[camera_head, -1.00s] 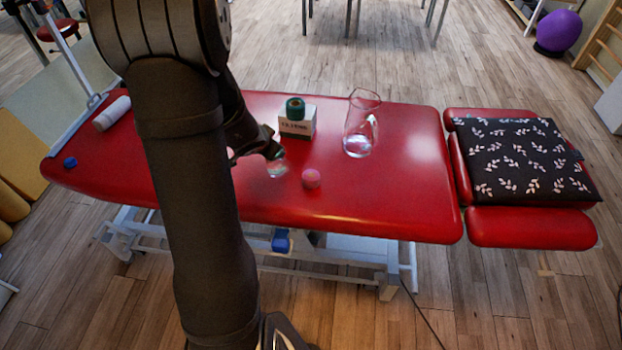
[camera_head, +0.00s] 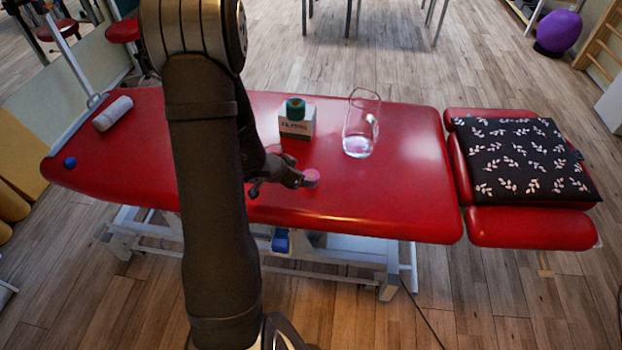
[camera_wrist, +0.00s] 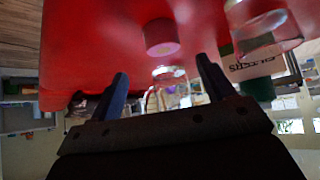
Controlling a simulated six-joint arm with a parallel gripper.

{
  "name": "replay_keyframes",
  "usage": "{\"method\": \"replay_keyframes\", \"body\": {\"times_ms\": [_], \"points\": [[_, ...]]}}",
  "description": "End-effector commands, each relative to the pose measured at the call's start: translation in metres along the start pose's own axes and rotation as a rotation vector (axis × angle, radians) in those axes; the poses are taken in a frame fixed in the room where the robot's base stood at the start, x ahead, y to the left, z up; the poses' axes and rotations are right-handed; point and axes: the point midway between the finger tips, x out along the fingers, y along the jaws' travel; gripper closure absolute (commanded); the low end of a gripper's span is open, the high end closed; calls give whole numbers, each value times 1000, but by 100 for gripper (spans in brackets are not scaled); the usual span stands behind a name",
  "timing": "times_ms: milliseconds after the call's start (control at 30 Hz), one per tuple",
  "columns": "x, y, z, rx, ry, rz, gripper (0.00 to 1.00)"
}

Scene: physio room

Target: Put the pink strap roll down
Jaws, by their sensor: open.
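The pink strap roll (camera_head: 312,176) stands on the red treatment table (camera_head: 390,205), near its front edge. My gripper (camera_head: 297,181) is just left of the roll in the head view and covers part of it. In the upside-down wrist view the roll (camera_wrist: 161,36) rests on the red surface, beyond and between the two separated fingertips (camera_wrist: 162,70). The jaws are open and empty. No finger visibly touches the roll.
A clear glass (camera_wrist: 262,28) is close by in the wrist view, hidden in the head view. A box with a green roll (camera_head: 296,116) and a glass jug (camera_head: 361,128) stand behind. A white roll (camera_head: 112,113) lies far left.

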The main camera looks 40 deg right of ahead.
Motion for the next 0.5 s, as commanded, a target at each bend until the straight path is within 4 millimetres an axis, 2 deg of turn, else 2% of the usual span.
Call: {"method": "replay_keyframes", "body": {"times_ms": [33, 200, 500], "points": [[10, 1, 0, -1, -2, 3, 25], [32, 0, 0, 1, -1, 1, 25], [51, -1, -1, 0, 0, 0, 25]]}}
